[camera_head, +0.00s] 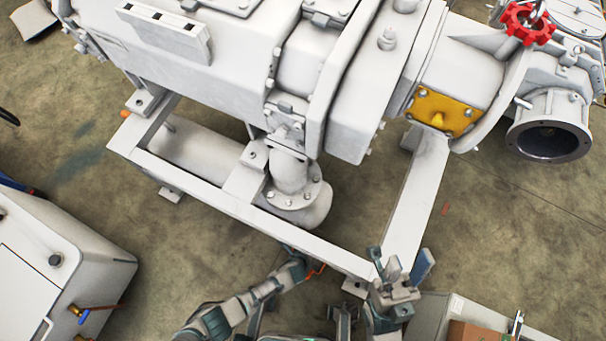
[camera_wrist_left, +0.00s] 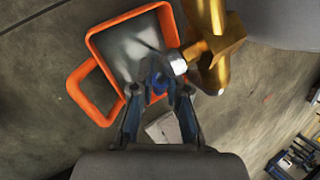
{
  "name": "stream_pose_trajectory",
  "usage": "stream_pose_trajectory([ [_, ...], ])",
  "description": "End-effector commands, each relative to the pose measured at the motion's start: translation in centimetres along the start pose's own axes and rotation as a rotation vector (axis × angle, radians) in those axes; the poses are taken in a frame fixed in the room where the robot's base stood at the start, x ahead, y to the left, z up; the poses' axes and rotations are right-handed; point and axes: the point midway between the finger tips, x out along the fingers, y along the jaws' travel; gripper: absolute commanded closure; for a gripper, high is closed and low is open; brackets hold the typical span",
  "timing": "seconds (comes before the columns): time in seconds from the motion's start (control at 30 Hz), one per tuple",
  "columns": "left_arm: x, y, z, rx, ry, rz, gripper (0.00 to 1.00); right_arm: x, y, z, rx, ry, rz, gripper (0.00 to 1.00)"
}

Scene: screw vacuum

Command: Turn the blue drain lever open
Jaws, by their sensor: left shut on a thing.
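In the left wrist view, the blue drain lever (camera_wrist_left: 159,84) shows as a small blue patch between the fingertips of my left gripper (camera_wrist_left: 158,98). The gripper is shut on it, and the fingers hide most of it. A brass valve body (camera_wrist_left: 214,50) with a pale end sits just right of the fingertips. An orange-rimmed container (camera_wrist_left: 91,45) with a loop handle lies below. In the head view, my left arm reaches to the frame's front beam, and its fingertips are hidden. My right gripper (camera_head: 396,272) is open and empty near the frame's front corner.
The large white vacuum machine (camera_head: 210,75) stands on a white frame (camera_head: 215,203). A white cabinet (camera_head: 60,240) at lower left carries another brass valve with a blue handle (camera_head: 84,318). A box (camera_head: 470,332) is at lower right. Bare floor lies right of the frame.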

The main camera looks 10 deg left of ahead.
Motion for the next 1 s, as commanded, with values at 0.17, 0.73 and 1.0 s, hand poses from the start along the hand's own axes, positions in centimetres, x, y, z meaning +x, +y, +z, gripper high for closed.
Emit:
stream_pose_trajectory([
  [0.17,-0.67,-0.49,0.09,-0.067,0.128,-0.056,1.00,-0.08,0.01,-0.53,0.001,-0.023,0.008,0.60],
  [0.73,-0.98,-0.59,-0.37,-0.138,0.255,-0.103,1.00,-0.12,0.11,0.03,0.001,-0.017,0.006,0.60],
  [1.0,-0.99,-0.64,-0.39,-0.138,0.254,-0.104,0.60,-0.09,0.11,-0.01,0.001,-0.016,0.006,0.60],
])
